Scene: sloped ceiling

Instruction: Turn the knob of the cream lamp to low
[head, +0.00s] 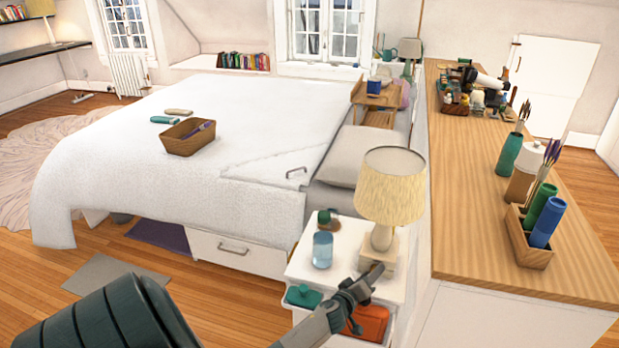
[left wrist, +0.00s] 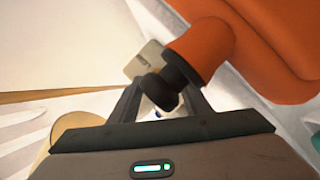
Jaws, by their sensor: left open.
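The cream lamp (head: 391,195) stands upright on the white nightstand (head: 305,262), its pale shade above a square base. My left gripper (head: 368,279) reaches in from the lower left, open, with its fingertips close to the front of the base. The knob is too small to make out clearly in the head view. In the left wrist view, the open fingers (left wrist: 160,104) flank a dark round end, and a small cream block (left wrist: 146,62) with faint marks shows beyond.
An orange object (head: 370,323) and a teal item (head: 303,296) lie in the nightstand's open drawer, under my gripper; the orange object also looms in the left wrist view (left wrist: 255,45). A bluish jar (head: 322,250) stands left of the lamp. A long wooden counter (head: 465,215) lies right.

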